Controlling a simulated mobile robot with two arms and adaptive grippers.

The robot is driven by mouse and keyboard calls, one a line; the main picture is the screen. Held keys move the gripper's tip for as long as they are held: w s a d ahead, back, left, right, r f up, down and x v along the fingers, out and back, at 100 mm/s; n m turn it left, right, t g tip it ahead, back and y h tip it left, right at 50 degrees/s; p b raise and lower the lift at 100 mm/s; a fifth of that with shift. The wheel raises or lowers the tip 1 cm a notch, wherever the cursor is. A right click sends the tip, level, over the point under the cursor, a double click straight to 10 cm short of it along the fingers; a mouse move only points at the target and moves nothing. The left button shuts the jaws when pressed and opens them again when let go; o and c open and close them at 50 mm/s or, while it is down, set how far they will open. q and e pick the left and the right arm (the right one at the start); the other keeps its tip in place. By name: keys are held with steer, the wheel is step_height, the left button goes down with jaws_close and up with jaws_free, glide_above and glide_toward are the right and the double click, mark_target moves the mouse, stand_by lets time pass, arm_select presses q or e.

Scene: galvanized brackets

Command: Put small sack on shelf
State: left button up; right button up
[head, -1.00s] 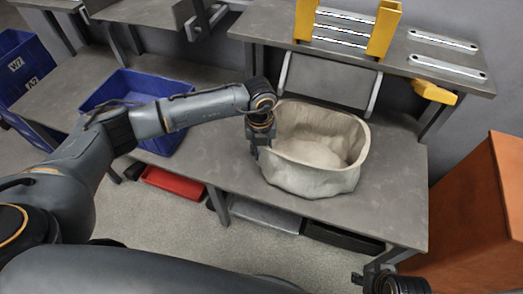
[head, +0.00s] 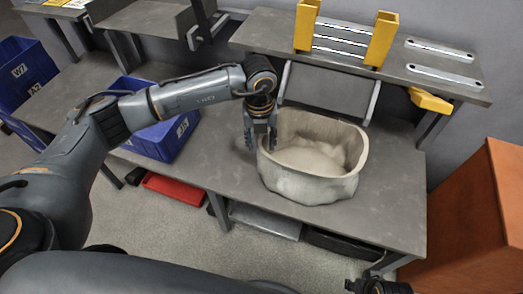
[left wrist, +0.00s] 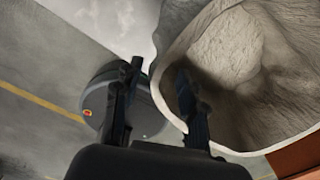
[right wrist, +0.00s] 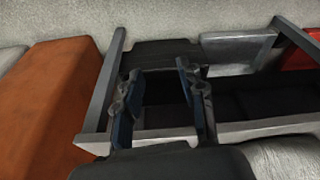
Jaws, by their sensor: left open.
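The small sack (head: 312,188) is a pale, open-topped bag standing upright on the grey workbench. My left gripper (head: 261,143) points down at its left rim. In the left wrist view my left gripper (left wrist: 158,85) is open, with one finger over the mouth of the sack (left wrist: 235,70) and the other outside its wall. The rim runs between them; contact cannot be told. The shelf (head: 385,62) is the raised grey ledge behind the sack. My right gripper (head: 378,287) is at the bottom edge; in the right wrist view (right wrist: 160,85) its fingers are apart and empty.
Yellow holders (head: 382,40) with metal brackets and flat bracket strips (head: 440,60) occupy the shelf. A blue crate (head: 160,140) is left on the bench. An orange-brown cabinet (head: 465,210) stands at right. Bare bench (head: 395,205) lies right of the sack.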

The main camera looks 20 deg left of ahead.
arm_select(q)
step_height(320, 180, up, 4)
steer(key=shift+r, duration=0.1)
arm_select(e)
steer(key=shift+s+f, duration=0.1)
steer(key=shift+f, duration=0.85)
steer(key=shift+s, duration=0.1)
